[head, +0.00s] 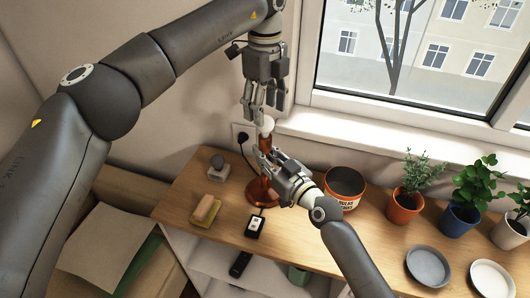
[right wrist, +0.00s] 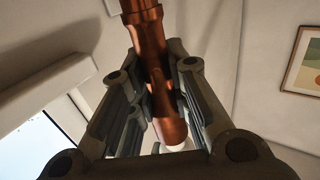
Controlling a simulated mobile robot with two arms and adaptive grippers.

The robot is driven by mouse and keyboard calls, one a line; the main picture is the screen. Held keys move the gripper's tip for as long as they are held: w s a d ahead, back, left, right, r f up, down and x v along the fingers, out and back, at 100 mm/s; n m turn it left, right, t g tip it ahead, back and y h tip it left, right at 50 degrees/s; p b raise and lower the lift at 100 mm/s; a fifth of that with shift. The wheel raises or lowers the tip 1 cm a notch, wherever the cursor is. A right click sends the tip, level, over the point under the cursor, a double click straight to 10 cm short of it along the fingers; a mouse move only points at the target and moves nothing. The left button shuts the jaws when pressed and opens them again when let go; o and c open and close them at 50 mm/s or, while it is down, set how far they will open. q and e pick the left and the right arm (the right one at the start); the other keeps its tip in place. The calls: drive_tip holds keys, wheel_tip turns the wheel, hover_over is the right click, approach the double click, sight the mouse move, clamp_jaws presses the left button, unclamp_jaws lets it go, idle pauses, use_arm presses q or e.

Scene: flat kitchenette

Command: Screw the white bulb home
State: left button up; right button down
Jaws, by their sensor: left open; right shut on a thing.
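The white bulb (head: 265,124) sits at the top of a copper-coloured lamp (head: 262,191) standing on the wooden counter. I cannot tell how deep it sits in the socket. My left gripper (head: 254,112) is open, fingers pointing down, just above and beside the bulb. I cannot tell whether it touches the bulb. My right gripper (head: 264,160) is shut on the lamp's stem, below the bulb. In the right wrist view, the copper stem (right wrist: 153,50) runs between the fingers, and part of the white bulb (right wrist: 181,145) shows beyond its end.
A sponge (head: 206,209), a grey object (head: 217,168) and a small black device (head: 256,226) lie around the lamp base. A labelled pot (head: 345,183), a rosemary-like plant (head: 414,175) and a grey dish (head: 428,265) stand to the right. The window sill (head: 380,130) runs behind.

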sight(265, 133)
use_arm(q)
drive_tip(key=n, duration=0.4)
drive_tip(key=shift+n, duration=0.4)
drive_tip(key=n, duration=0.4)
drive_tip(key=shift+f, duration=4.05)
drive_tip(key=c, duration=1.2)
